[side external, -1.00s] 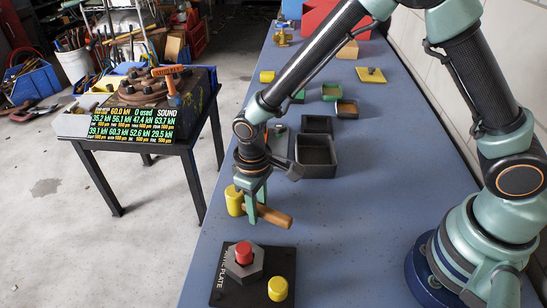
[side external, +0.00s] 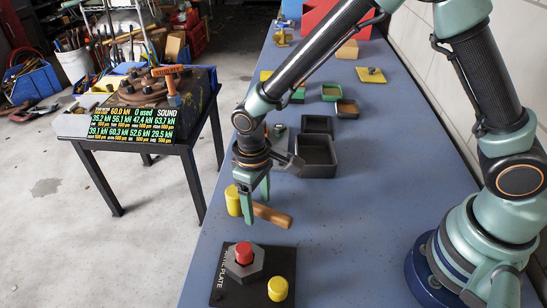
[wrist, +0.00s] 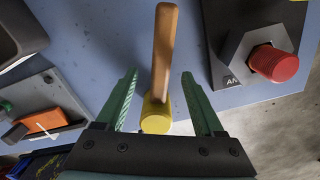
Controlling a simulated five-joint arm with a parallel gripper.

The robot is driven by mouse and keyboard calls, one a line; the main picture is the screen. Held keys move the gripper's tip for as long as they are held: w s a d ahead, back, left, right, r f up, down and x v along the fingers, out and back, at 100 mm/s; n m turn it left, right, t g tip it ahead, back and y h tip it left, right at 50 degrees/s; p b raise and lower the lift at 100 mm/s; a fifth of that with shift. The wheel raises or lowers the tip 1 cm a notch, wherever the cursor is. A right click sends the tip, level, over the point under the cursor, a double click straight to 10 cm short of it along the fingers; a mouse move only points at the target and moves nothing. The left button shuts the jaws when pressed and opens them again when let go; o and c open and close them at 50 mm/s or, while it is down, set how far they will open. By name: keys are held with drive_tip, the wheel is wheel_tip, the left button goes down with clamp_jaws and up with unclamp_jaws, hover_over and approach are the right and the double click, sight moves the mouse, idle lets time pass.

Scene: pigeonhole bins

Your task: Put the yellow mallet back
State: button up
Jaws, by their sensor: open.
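The yellow mallet has a yellow cylindrical head (side external: 233,200) and a brown wooden handle (side external: 273,216). It lies on the blue bench, its handle pointing right in the side view. My gripper (side external: 256,206) is directly over it, pointing down, with its green fingers spread. In the wrist view, the mallet's handle (wrist: 163,50) and head (wrist: 156,116) show between the open fingers (wrist: 158,75). There is a visible gap on both sides, and the fingers do not grip it. I cannot tell the exact fingertip height above the bench.
A black plate (side external: 225,285) with a hex block, a red cylinder (side external: 244,253) and a yellow cylinder (side external: 278,289) lies in front of the mallet. Dark bins (side external: 316,170) stand behind, with smaller green and yellow bins further back. The bench right of the mallet is clear.

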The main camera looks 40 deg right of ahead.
sight(257, 205)
drive_tip(key=shift+r, duration=2.75)
drive_tip(key=shift+w+r, duration=0.1)
drive_tip(key=shift+r, duration=0.05)
drive_tip(key=s+d+r+m+t, duration=0.2)
drive_tip(key=s+d+r+t, duration=0.1)
drive_tip(key=d+r, duration=0.5)
drive_tip(key=s+d+r+m+t, duration=0.2)
drive_tip(key=s+d+r, duration=0.2)
drive_tip(key=d+r, duration=0.4)
drive_tip(key=d, duration=0.3)
drive_tip(key=shift+d+r+t, duration=0.15)
drive_tip(key=shift+r+t, duration=0.1)
drive_tip(key=shift+t, duration=0.15)
